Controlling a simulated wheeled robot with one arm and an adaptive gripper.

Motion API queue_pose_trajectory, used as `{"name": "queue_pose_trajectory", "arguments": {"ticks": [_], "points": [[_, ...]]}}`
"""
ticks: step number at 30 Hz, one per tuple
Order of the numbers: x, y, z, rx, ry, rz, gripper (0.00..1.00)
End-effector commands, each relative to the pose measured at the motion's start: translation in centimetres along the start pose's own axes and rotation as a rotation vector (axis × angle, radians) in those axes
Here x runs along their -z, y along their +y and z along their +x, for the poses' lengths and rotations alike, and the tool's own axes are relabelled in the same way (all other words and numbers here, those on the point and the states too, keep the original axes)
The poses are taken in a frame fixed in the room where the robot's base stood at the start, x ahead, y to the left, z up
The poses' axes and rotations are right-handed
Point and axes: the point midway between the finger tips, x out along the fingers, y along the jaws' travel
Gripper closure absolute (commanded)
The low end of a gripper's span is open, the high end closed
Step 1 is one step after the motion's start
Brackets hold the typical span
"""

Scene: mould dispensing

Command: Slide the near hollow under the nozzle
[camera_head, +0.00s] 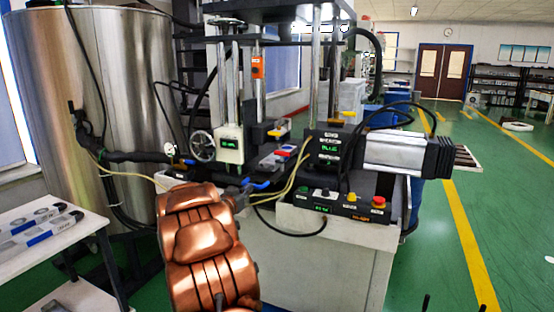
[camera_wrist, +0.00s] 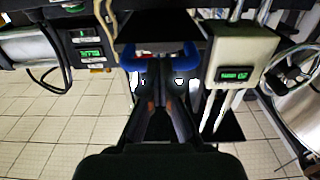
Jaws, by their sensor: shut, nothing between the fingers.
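A vertical dispensing cylinder with an orange label (camera_head: 258,66) stands in the machine's frame; I cannot make out its nozzle tip. Dark blocks with red and yellow parts (camera_head: 286,151) lie below and right of it; I cannot clearly tell the mould or its hollows. My gripper (camera_head: 246,187) is at the machine's front edge, beside a blue handle (camera_head: 262,184). In the wrist view my gripper (camera_wrist: 161,72) is shut and empty, its fingertips close to the middle of the blue handle (camera_wrist: 190,58). I cannot tell if they touch.
A white box with a green display (camera_head: 230,147) and a handwheel (camera_head: 202,146) stand left of the cylinder. A control panel with a red button (camera_head: 378,203) and a grey motor (camera_head: 392,153) are on the right. Yellow cables (camera_head: 294,170) hang close to my gripper.

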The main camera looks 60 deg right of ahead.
Motion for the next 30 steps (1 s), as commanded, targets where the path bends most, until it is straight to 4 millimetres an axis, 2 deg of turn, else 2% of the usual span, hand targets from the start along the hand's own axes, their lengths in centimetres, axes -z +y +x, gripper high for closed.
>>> {"name": "queue_pose_trajectory", "arguments": {"ticks": [27,30], "points": [[0.1,0.1,5.2,-0.002,-0.001,0.000,1.00],[0.0,0.1,5.2,0.000,-0.001,0.000,1.00]]}}
